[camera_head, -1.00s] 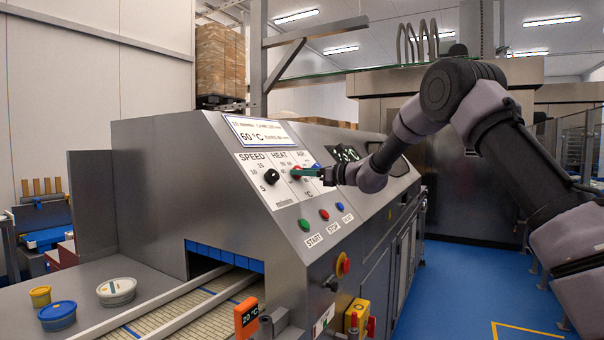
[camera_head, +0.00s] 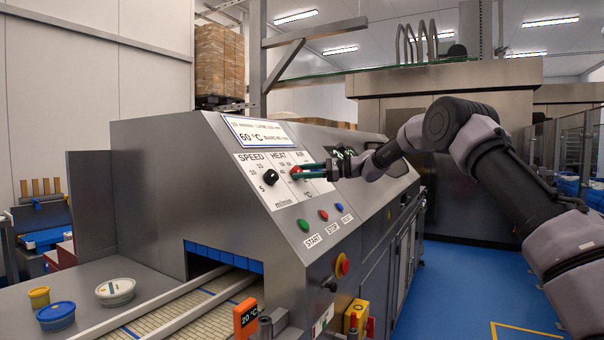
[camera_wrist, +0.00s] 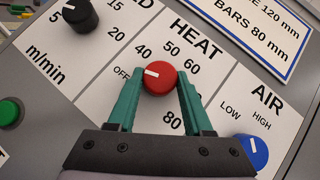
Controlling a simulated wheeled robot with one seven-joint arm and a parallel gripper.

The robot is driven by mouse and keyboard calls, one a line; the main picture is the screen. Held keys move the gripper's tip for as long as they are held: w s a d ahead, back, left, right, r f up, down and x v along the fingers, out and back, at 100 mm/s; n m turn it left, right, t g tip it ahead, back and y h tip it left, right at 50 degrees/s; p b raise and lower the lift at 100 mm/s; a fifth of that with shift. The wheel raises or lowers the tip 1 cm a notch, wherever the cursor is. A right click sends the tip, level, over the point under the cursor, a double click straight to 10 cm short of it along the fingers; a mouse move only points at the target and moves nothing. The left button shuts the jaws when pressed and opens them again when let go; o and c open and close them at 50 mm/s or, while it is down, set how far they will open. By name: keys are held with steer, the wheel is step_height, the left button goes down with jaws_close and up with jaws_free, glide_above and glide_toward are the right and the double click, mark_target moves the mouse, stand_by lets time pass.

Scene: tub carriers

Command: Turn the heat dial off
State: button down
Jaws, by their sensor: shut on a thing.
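The red heat dial (camera_wrist: 160,77) sits on the white HEAT panel (camera_wrist: 205,45) of the machine. It also shows in the head view (camera_head: 296,170). Its white mark points left, towards the OFF label (camera_wrist: 121,72). The 40, 50, 60 and 80 labels stand around it. My gripper (camera_wrist: 157,79) has its green fingers on either side of the dial and is shut on it. In the head view my gripper (camera_head: 300,172) reaches the dial from the right. The finger contact is partly hidden there.
A black speed dial (camera_wrist: 80,14) is to the left and a blue air dial (camera_wrist: 252,151) to the lower right, close to my fingers. Below the panel are green (camera_head: 303,225), red (camera_head: 324,215) and blue (camera_head: 339,206) buttons. Lidded tubs (camera_head: 116,291) stand at lower left.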

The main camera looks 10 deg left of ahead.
stand_by(0.3)
steer(key=shift+c, duration=1.5)
jaws_free()
steer(key=shift+d, duration=0.15)
steer(key=d+r, duration=0.1)
steer(key=d, duration=0.9)
steer(key=shift+w+d, duration=0.25)
steer(key=shift+w, duration=0.1)
